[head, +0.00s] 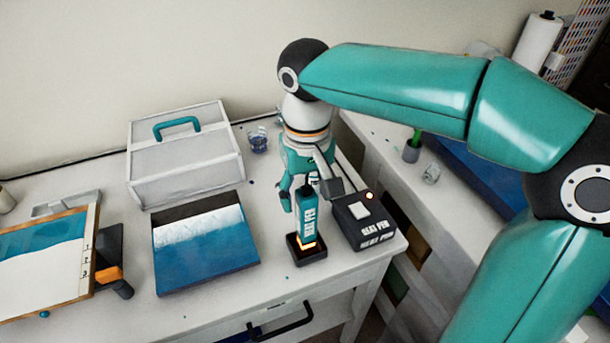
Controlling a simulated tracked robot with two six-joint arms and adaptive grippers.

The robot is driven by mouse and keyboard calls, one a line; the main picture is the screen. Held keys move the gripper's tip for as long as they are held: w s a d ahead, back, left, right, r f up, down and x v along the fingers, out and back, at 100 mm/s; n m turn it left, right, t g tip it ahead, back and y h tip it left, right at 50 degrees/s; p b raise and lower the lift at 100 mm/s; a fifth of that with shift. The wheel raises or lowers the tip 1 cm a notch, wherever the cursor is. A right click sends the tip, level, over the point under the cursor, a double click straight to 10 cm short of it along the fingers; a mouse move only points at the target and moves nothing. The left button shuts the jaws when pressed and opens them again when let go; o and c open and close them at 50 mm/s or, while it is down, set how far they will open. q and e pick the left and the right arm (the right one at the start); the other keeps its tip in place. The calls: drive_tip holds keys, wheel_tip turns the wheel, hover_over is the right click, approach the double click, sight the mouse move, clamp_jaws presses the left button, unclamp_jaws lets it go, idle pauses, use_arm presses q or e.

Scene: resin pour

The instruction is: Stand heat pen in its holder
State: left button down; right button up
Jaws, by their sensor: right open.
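The heat pen (306,217) is teal with a white label and a glowing orange band near its lower end. It stands upright, lower end down in its small dark square holder (308,256), near the table's front right. My right gripper (304,192) is open, pointing down around the top of the pen. One finger shows left of the pen and another behind and to the right. Whether a finger touches the pen cannot be told. My left gripper is not in view.
A dark box (364,218) labelled HEAT PEN with a lit lamp stands right of the holder. A blue and white panel (205,245) lies to the left. A lidded white case (184,160) and a small glass (258,140) stand behind. A framed board (45,265) is at far left.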

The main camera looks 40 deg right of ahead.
wheel_tip(320, 180, up, 12)
drive_tip(key=shift+f, duration=0.15)
idle(0.3)
idle(0.8)
